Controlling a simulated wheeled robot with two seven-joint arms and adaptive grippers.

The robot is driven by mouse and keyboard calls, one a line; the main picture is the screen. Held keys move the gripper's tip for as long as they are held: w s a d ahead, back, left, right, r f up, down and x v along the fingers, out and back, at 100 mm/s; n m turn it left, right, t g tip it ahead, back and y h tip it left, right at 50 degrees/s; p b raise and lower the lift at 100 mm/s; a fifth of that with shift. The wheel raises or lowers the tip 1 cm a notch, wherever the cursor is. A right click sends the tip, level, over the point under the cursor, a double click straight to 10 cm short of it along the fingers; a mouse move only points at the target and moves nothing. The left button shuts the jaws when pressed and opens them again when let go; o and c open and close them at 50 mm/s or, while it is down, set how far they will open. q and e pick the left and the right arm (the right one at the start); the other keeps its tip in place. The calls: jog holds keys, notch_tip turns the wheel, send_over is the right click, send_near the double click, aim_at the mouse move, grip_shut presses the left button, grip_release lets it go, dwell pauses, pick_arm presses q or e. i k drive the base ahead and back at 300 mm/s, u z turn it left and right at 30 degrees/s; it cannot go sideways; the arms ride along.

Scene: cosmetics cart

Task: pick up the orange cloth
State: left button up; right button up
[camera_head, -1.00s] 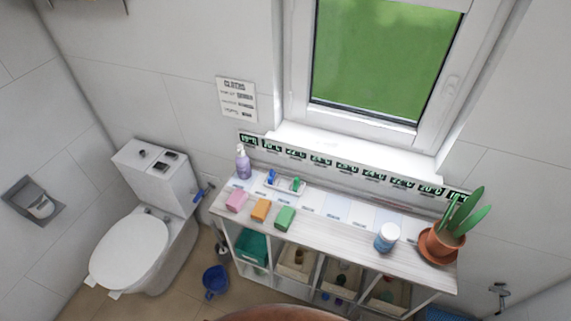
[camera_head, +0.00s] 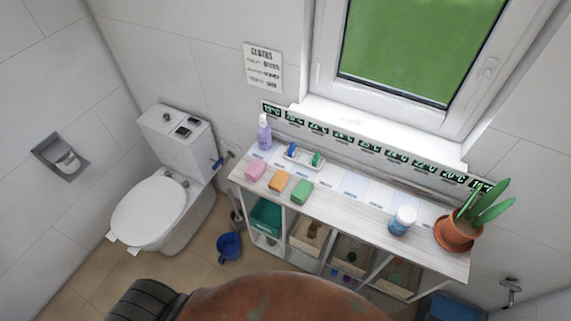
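The orange cloth (camera_head: 279,181) looks like a small folded block. It lies near the front edge of the white shelf top (camera_head: 345,212). A pink cloth (camera_head: 256,169) lies just to its left and a green cloth (camera_head: 302,191) just to its right, with small gaps between them. Nothing covers the orange cloth. Neither of my grippers is in view.
A purple pump bottle (camera_head: 264,133) and a small tray (camera_head: 304,157) stand behind the cloths. A toilet (camera_head: 150,210) is left, with a blue bucket (camera_head: 229,246) on the floor.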

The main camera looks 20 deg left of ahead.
aim_at(277, 183)
jog(key=z, duration=3.1)
jog(key=k, duration=1.35)
jog(key=u, duration=1.9)
